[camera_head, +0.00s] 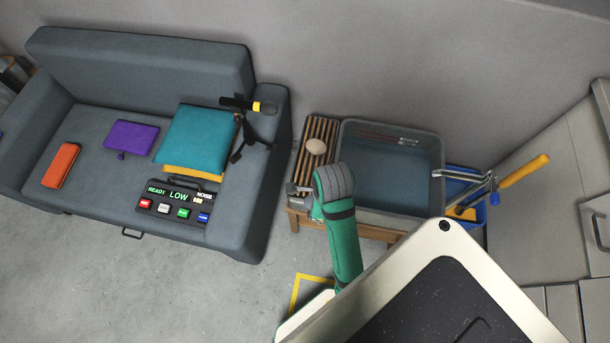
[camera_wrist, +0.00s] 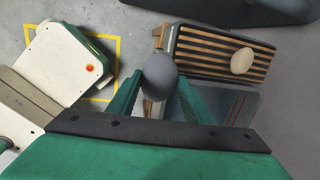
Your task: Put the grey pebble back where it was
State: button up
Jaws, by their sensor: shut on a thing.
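The grey pebble (camera_wrist: 159,76) is smooth and round. In the wrist view it sits between the two green fingers of my gripper (camera_wrist: 158,92), which is shut on it. It is held near the end of a slatted wooden rack (camera_wrist: 205,52), which also shows in the head view (camera_head: 326,128). A pale beige pebble (camera_wrist: 243,60) lies on the slats and shows in the head view too (camera_head: 316,146). In the head view my gripper (camera_head: 299,190) is at the near left end of the rack, and I cannot clearly make out the grey pebble there.
A grey translucent tub (camera_head: 395,208) stands right of the rack on a wooden stand. Beyond it is a blue bin (camera_head: 481,213) with a yellow-handled tool (camera_head: 523,171). A grey sofa (camera_head: 140,65) on the left holds several items. Floor between is clear.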

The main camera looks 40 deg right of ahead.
jog(key=shift+w+d+f, duration=0.15)
jog(key=shift+w+f, duration=0.35)
jog(key=shift+f, duration=0.05)
jog(key=shift+w+d+f, duration=0.1)
jog(key=shift+w+d, duration=0.3)
jog(key=shift+w, duration=0.25)
jog(key=w+d+f, duration=0.1)
jog(key=w+f, duration=0.1)
jog(key=w+d+f, duration=0.1)
jog(key=w+f, duration=0.1)
jog(key=w, duration=0.1)
jog(key=w+d+f, duration=0.1)
jog(key=w+f, duration=0.2)
jog(key=shift+d+f, duration=0.1)
jog(key=shift+d, duration=0.05)
jog(key=shift+w+d+f, duration=0.1)
jog(key=shift+w+f, duration=0.3)
jog(key=shift+f, duration=1.5)
jog(key=o, duration=1.4)
